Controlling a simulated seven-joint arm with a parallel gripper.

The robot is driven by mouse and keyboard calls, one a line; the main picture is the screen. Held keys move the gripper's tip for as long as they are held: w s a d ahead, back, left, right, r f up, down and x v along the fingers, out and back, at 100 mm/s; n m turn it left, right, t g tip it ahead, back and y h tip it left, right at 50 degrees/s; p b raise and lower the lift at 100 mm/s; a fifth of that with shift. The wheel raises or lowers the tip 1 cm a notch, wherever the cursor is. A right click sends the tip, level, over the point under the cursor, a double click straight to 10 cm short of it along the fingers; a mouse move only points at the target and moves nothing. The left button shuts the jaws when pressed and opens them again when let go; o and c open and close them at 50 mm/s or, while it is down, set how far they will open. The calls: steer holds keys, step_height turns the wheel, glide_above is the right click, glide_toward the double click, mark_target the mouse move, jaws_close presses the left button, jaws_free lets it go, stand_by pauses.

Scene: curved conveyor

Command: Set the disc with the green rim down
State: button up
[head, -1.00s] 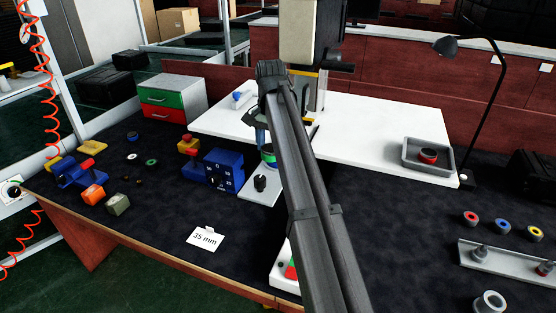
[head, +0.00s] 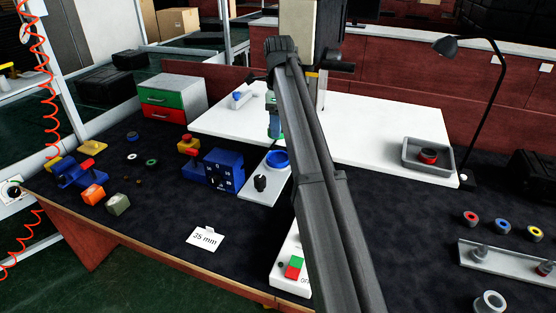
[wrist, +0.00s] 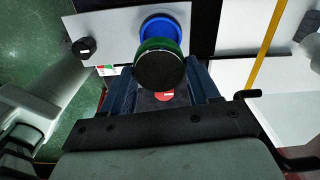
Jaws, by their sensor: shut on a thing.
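The disc with the green rim and a dark face (wrist: 159,68) is in my gripper (wrist: 163,80), between its two blue fingers in the wrist view. In the head view, the green rim (head: 275,134) shows at the lower end of my gripper (head: 273,122), partly hidden by my arm. A round blue holder (head: 277,159) sits on a light plate (head: 258,188), below the disc in the head view. In the wrist view the disc overlaps the near edge of the blue holder (wrist: 160,27). The disc appears above the holder, apart from it.
A black knob (head: 260,182) stands on the plate. A blue block with numbers (head: 222,170) is left of it. A white raised table (head: 365,140) lies behind and right, bearing a grey tray (head: 427,165). A "35 mm" card (head: 205,239) lies in front.

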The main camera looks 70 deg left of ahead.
mark_target(280, 160)
steer(key=shift+w+r+m, duration=0.15)
steer(key=shift+r+m, duration=0.35)
steer(key=shift+f, duration=4.9)
steer(key=shift+f, duration=0.3)
steer(key=shift+d+f, duration=0.1)
steer(key=shift+f, duration=0.05)
steer(key=o, duration=1)
steer(key=shift+d+f, duration=0.1)
steer(key=shift+f, duration=0.1)
steer(key=shift+c, duration=0.2)
steer(key=shift+o, duration=0.7)
steer(key=shift+r, duration=0.3)
steer(key=r, duration=1.1)
steer(key=shift+a+r, duration=0.15)
steer(key=shift+a, duration=0.1)
steer(key=shift+d+r, duration=0.1)
steer(key=shift+r, duration=0.65)
